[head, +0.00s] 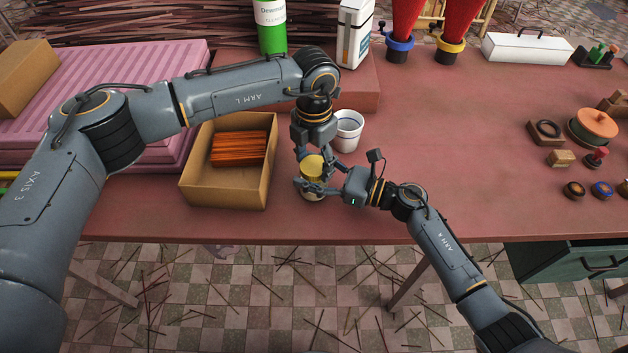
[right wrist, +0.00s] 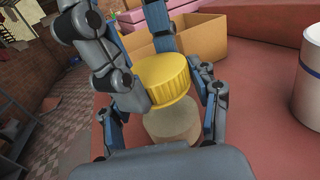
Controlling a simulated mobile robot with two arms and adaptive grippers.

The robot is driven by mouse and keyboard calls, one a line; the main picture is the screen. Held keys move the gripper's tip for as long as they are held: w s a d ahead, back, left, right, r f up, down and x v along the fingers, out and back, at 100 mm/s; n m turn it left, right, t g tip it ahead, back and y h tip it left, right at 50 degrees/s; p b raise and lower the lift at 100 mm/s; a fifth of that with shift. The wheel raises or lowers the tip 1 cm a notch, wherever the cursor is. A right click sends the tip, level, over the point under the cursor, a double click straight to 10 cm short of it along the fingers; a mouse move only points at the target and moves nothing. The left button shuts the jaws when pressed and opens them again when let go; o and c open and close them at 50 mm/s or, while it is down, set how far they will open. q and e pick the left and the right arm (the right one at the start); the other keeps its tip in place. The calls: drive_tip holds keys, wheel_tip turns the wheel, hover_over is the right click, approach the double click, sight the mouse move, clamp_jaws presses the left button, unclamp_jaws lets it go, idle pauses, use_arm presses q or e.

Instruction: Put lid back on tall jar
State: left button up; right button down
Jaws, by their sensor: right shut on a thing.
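The tall jar (head: 313,195) stands near the front edge of the table, partly hidden by my right gripper. Its pale top (right wrist: 172,122) shows in the right wrist view. The round yellow ribbed lid (head: 312,164) is right above the jar mouth; in the right wrist view the lid (right wrist: 165,82) looks slightly tilted, and I cannot tell whether it touches the rim. My left gripper (head: 316,158) reaches down from above with its fingers on either side of the lid, shut on it. My right gripper (head: 318,188) comes from the right and is shut on the jar.
An open cardboard box (head: 190,196) with orange-brown sticks stands just left of the jar. A white cup (head: 348,132) stands close behind my right gripper. A pink ridged stack (head: 130,90) is at the left. The table right of the cup is clear up to several small objects.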

use_arm(q)
drive_tip(key=c, duration=0.4)
drive_tip(key=o, duration=1.3)
drive_tip(key=shift+r, duration=2.3)
drive_tip(key=o, duration=0.4)
